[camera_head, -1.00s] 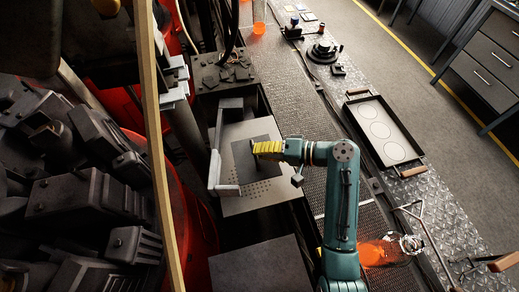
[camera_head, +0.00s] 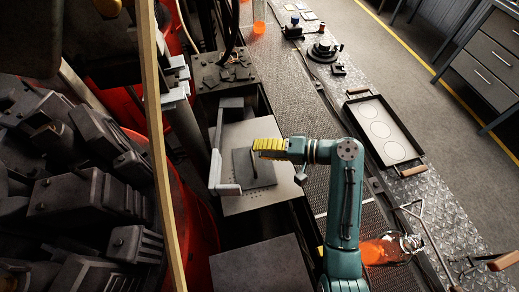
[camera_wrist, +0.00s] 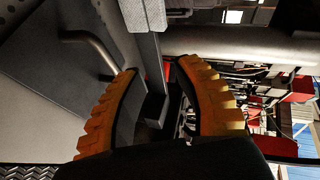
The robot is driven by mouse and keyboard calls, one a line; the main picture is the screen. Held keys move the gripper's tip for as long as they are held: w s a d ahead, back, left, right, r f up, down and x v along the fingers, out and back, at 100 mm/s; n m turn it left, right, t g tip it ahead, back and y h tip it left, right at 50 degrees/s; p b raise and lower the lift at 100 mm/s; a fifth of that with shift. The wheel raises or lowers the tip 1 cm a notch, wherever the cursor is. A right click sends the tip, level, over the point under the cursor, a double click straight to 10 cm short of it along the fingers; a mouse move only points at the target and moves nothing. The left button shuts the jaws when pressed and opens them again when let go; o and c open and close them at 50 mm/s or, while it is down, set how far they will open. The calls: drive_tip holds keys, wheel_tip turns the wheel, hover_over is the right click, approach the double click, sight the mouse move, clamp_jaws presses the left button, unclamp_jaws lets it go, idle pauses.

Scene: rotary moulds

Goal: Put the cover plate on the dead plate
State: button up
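The cover plate (camera_head: 246,178) is a dark square with a small upright bar handle (camera_head: 252,163). It appears to lie flat on the pale dead plate (camera_head: 232,205), over its patch of small holes. My gripper (camera_head: 257,149), with yellow ribbed fingers, is over the far part of the cover plate. In the wrist view, the fingers (camera_wrist: 157,70) are spread with nothing gripped between them. The bent handle (camera_wrist: 90,46) shows beside the left fingertip, outside the fingers. Whether that fingertip touches the handle I cannot tell.
A pale raised guide (camera_head: 216,170) borders the dead plate on the left. A dark block with scraps (camera_head: 225,72) stands behind. Mould machinery (camera_head: 90,190) fills the left.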

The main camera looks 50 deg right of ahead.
drive_tip(key=w+a+r+n+t+h, duration=0.1)
drive_tip(key=w+a+r+n+h, duration=0.1)
drive_tip(key=w+a+r, duration=0.3)
drive_tip(key=a+r+n+t+h, duration=0.1)
drive_tip(key=a+r+n, duration=0.1)
drive_tip(key=r, duration=0.4)
drive_tip(key=w+a+r+n+h, duration=0.2)
drive_tip(key=w+a+r+n, duration=0.15)
drive_tip(key=r, duration=0.25)
drive_tip(key=s+a+r+n+t+h, duration=0.1)
drive_tip(key=s+a+r+t, duration=0.2)
drive_tip(key=r, duration=0.7)
drive_tip(key=s+a+r+n+t+h, duration=0.1)
drive_tip(key=s+a+r+t, duration=0.3)
drive_tip(key=r, duration=0.6)
drive_tip(key=s+a, duration=0.2)
drive_tip(key=a, duration=0.1)
drive_tip(key=shift+s+a, duration=0.25)
drive_tip(key=shift+a, duration=0.1)
drive_tip(key=shift+n, duration=0.25)
wheel_tip(320, 180, up, 26)
drive_tip(key=p, duration=2.6)
drive_tip(key=shift+r+h+p, duration=0.2)
drive_tip(key=shift+h+p, duration=0.1)
drive_tip(key=shift+p, duration=0.1)
